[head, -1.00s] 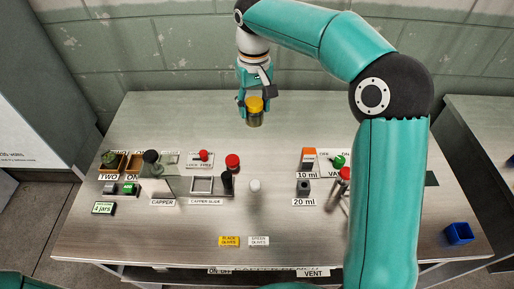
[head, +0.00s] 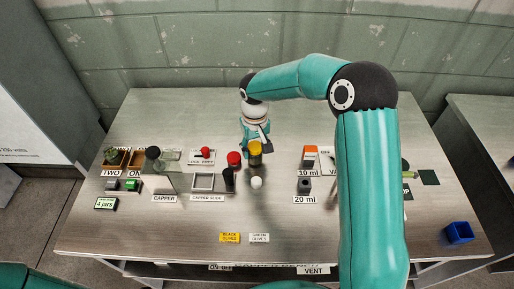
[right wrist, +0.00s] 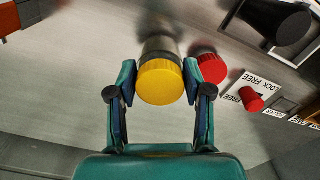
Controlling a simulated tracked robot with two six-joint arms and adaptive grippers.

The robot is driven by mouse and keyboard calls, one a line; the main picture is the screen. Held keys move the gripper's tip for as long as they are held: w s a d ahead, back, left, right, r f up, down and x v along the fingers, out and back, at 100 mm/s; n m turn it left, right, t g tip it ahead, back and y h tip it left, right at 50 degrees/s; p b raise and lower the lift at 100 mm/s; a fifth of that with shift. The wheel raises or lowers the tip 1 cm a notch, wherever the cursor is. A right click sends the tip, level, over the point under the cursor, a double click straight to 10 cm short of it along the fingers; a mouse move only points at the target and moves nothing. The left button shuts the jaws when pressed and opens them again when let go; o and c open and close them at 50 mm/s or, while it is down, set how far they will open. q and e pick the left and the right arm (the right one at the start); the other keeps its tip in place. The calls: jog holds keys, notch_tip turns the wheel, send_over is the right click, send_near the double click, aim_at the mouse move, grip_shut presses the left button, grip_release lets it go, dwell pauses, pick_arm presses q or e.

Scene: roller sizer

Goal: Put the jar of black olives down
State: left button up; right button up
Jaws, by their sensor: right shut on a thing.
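The jar with a yellow lid (head: 255,147) is upright between the fingers of my right gripper (head: 254,154), behind the middle of the table. In the right wrist view its yellow lid (right wrist: 161,83) sits between both fingertips, and its body is partly hidden behind the lid. I cannot tell whether its base touches the table. A yellow BLACK OLIVES label (head: 229,238) and a white GREEN OLIVES label (head: 259,238) lie side by side near the front edge. My left gripper is out of view.
A red-topped thing (head: 234,158) stands close left of the jar, with a black post (head: 228,180) before it. A small white round thing (head: 256,183) is just in front. The capper slide frame (head: 203,182) is left, the 20 ml block (head: 304,185) right. Table around the labels is clear.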

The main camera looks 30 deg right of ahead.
jog(key=shift+f, duration=0.4)
jog(key=shift+f, duration=0.15)
jog(key=o, duration=1.2)
